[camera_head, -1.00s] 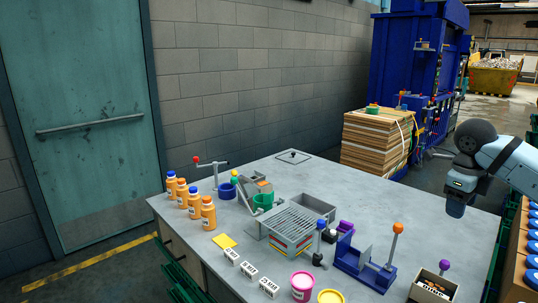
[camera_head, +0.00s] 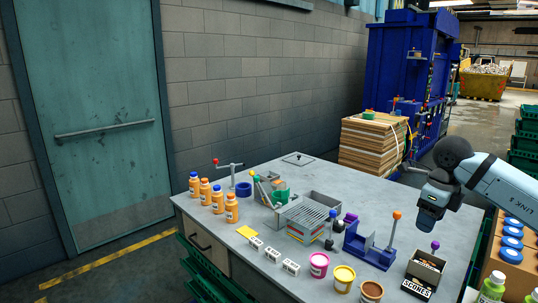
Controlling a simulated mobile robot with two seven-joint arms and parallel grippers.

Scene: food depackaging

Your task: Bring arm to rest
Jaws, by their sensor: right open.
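My right arm (camera_head: 495,182) comes in from the right edge. My right gripper (camera_head: 431,216) points down above the right part of the grey table (camera_head: 335,188), apart from its top. It is open, and I see nothing held in it, though the fingertips are small and dark. Below it in the picture stands the dark scones box (camera_head: 418,285) with a purple-knobbed lever. My left gripper is out of view.
Orange bottles (camera_head: 217,200) stand at the table's left. A grey grated machine (camera_head: 307,218), a blue press frame (camera_head: 369,248) and colourful tubs (camera_head: 344,278) fill the middle and front. A crate with blue-lidded bottles (camera_head: 510,243) stands right. The back right tabletop is clear.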

